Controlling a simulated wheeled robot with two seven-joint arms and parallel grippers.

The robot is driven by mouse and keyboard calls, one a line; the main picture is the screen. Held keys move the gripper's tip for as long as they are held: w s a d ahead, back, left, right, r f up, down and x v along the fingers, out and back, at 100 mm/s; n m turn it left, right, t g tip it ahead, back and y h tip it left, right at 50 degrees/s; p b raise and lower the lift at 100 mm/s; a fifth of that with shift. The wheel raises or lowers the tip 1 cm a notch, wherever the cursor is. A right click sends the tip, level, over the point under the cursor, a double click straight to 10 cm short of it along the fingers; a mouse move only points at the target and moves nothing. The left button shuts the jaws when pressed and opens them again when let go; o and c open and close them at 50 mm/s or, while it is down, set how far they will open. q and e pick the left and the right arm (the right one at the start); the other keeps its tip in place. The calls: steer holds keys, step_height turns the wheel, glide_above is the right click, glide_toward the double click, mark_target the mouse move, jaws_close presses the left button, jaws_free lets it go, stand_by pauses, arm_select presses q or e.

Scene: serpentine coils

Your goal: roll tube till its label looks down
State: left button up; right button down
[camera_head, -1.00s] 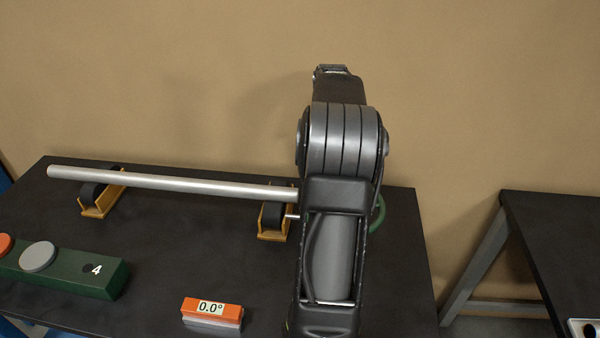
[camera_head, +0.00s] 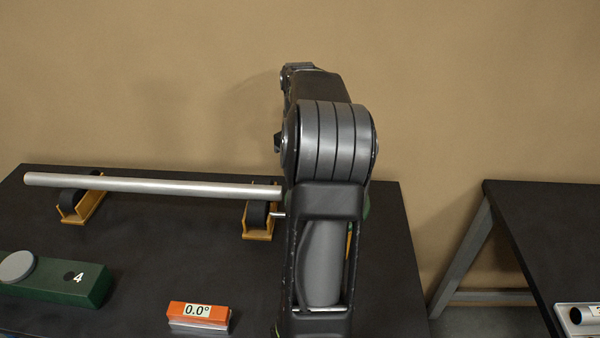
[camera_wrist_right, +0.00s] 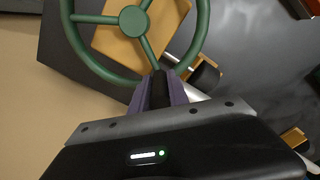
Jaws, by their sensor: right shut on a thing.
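The tube (camera_head: 150,185), a long silver bar, lies level across two yellow stands with black rollers, a left one (camera_head: 83,205) and a right one (camera_head: 259,222). I see no label on its visible side; its right end is hidden behind my right arm. In the right wrist view a green spoked handwheel (camera_wrist_right: 133,19) is in front of an orange-yellow block (camera_wrist_right: 112,42). My right gripper (camera_wrist_right: 157,80), with purple-sided fingers, is shut on the handwheel's rim near a spoke. My left gripper is not in view.
An orange block reading "0.0°" (camera_head: 197,310) sits at the table's front. A green box marked 4 (camera_head: 85,284) with a grey disc (camera_head: 16,266) is at front left. A second dark table (camera_head: 540,215) stands right across a gap, with a white tray (camera_head: 566,322).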

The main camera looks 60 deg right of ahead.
steer(key=shift+s, duration=0.1)
steer(key=c, duration=1.3)
jaws_free()
steer(key=shift+r, duration=0.5)
step_height(320, 180, up, 4)
steer(key=shift+r+p, duration=0.5)
steer(key=shift+r, duration=0.4)
steer(key=shift+r+p, duration=0.6)
steer(key=shift+p, duration=0.05)
steer(key=shift+f, duration=0.1)
